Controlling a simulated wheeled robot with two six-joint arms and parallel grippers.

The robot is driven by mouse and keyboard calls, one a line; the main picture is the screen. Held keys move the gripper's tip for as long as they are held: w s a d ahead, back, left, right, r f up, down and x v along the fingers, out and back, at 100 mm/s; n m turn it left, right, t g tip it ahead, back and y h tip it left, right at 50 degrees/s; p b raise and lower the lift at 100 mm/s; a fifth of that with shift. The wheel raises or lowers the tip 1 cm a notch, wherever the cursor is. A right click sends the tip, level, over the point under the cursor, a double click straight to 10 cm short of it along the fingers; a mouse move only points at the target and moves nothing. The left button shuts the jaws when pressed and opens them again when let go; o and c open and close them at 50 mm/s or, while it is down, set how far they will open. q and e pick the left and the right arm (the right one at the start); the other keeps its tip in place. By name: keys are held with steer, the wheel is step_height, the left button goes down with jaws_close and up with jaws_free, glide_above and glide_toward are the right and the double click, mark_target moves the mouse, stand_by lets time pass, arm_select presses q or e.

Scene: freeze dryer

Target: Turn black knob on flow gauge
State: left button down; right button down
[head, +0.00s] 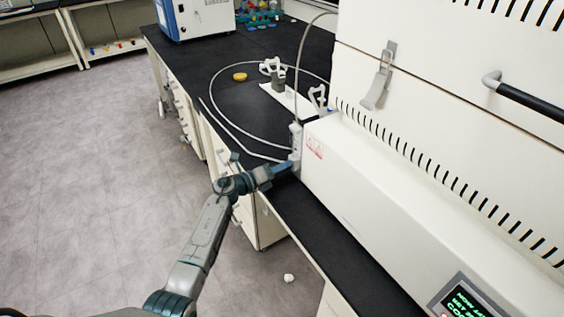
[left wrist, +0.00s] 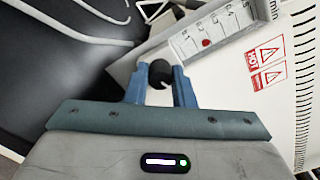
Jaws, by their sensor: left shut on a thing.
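The flow gauge (head: 297,138) is a slim upright pale unit on the left end of the big white machine, with a hose at its top. In the left wrist view the gauge (left wrist: 215,30) shows a scale and a small red dot. The black knob (left wrist: 160,72) sits at the gauge's lower end. My left gripper (head: 283,168) reaches the gauge from the left. In the left wrist view its blue fingers (left wrist: 160,88) are shut on the black knob, one on each side. My right gripper is not in view.
The white freeze dryer (head: 400,190) stands right of the gauge, with a lit display (head: 468,300) at its front. A pale hose (head: 225,122) loops over the black bench (head: 190,58). A yellow disc (head: 239,77) lies inside the loop. The floor at left is clear.

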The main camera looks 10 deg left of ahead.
arm_select(q)
steer(key=n+p, duration=0.2)
steer(key=shift+r+n, duration=0.15)
steer(key=shift+n, duration=0.25)
steer(key=n+p, duration=0.3)
steer(key=n, duration=0.1)
steer(key=shift+n, duration=0.3)
steer(key=n+p, duration=0.2)
steer(key=n, duration=0.1)
steer(key=shift+n, duration=0.3)
steer(key=shift+n+p, duration=0.9)
steer(key=shift+n, duration=0.6)
steer(key=shift+f, duration=0.2)
steer(key=c, duration=1.2)
jaws_free()
steer(key=shift+c, duration=0.2)
